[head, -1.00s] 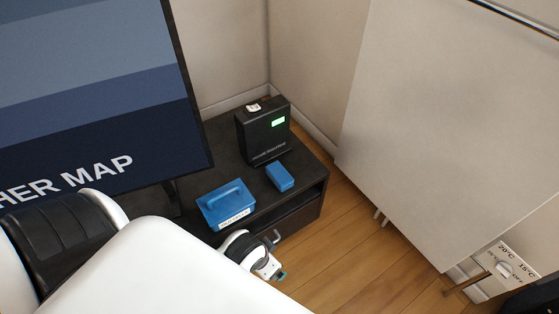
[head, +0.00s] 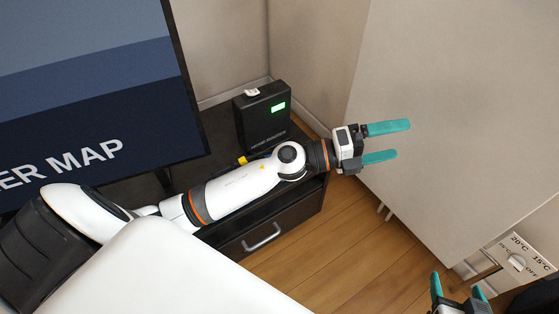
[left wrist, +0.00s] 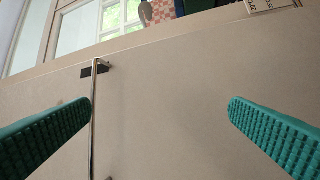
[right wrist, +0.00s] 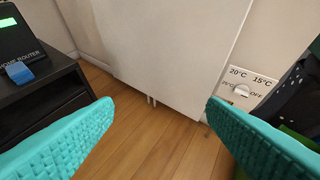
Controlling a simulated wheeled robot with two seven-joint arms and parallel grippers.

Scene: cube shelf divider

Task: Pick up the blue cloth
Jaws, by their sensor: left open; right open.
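I cannot make out a blue cloth for certain in any view. My left gripper (head: 400,141) is open and empty, its teal fingers pointing right in front of the pale panel (head: 445,110). In the left wrist view, its fingers (left wrist: 160,102) face a pale door with a metal bar handle. My right gripper (head: 456,283) is open at the lower right edge. In the right wrist view, its fingers (right wrist: 160,103) are apart with nothing between them. A small blue block (right wrist: 19,73) sits on the dark stand (right wrist: 55,88), far from the fingers.
The black router (head: 264,118) stands on the stand, partly behind my left arm. A large screen (head: 90,90) is at left. In the left wrist view, a ledge with partly cut-off items, including a pink checked one (left wrist: 163,11), is at the top. Wooden floor (head: 340,240) is free.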

